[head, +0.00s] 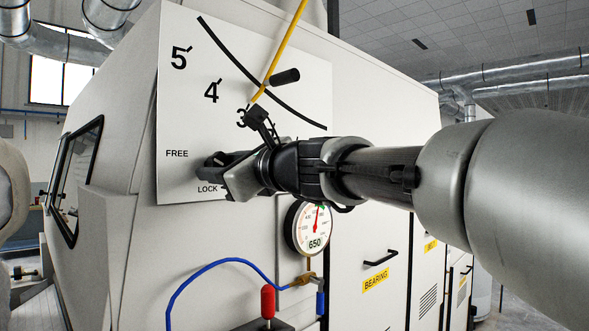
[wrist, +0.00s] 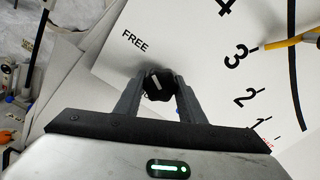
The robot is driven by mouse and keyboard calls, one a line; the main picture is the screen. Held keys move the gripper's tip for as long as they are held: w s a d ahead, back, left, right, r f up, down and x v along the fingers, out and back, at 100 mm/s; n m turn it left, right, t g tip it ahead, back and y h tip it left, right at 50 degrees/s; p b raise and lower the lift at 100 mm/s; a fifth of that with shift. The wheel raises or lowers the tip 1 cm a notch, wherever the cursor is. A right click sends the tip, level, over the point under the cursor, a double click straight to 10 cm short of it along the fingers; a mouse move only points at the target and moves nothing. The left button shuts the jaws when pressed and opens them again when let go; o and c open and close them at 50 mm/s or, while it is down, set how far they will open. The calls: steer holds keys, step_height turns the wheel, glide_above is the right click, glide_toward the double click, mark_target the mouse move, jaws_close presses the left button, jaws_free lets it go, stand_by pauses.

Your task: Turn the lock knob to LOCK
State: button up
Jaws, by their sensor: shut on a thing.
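The lock knob (wrist: 159,85) is black with a white pointer line and sits on the white scale plate (wrist: 205,60). In the wrist view my gripper (wrist: 157,88) has one finger on each side of the knob and is shut on it. The white line slants, with its upper end toward the upper left. The FREE label (wrist: 135,41) is printed up and left of the knob. In the head view my gripper (head: 215,170) is at the plate's lower part and mostly hides the knob. The LOCK label (head: 208,189) shows just below the fingers, and FREE is at the left.
A yellow pointer arm (head: 283,45) with a black handle (head: 285,76) crosses the numbered scale above my gripper. Below hang a round gauge (head: 309,228) and a blue hose (head: 205,272) near a red-handled part (head: 268,301). Cabinet doors stand at the right.

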steer(key=n+b, duration=0.4)
steer(key=n, duration=0.1)
steer(key=shift+w+f, duration=0.1)
steer(key=shift+f, duration=0.1)
steer(key=n+b, duration=0.4)
steer(key=n, duration=0.2)
steer(key=shift+r+n+b, duration=0.15)
steer(key=shift+n+b, duration=0.2)
steer(key=shift+n, duration=0.05)
steer(key=n+b, duration=0.3)
steer(key=n, duration=0.3)
steer(key=shift+r, duration=0.15)
steer(key=n+b, duration=0.2)
steer(key=n, duration=0.3)
steer(key=shift+r, duration=0.1)
steer(key=shift+n+b, duration=0.3)
steer(key=shift+n, duration=0.2)
steer(key=o, duration=1)
steer(key=shift+r, duration=0.1)
steer(key=shift+d, duration=0.1)
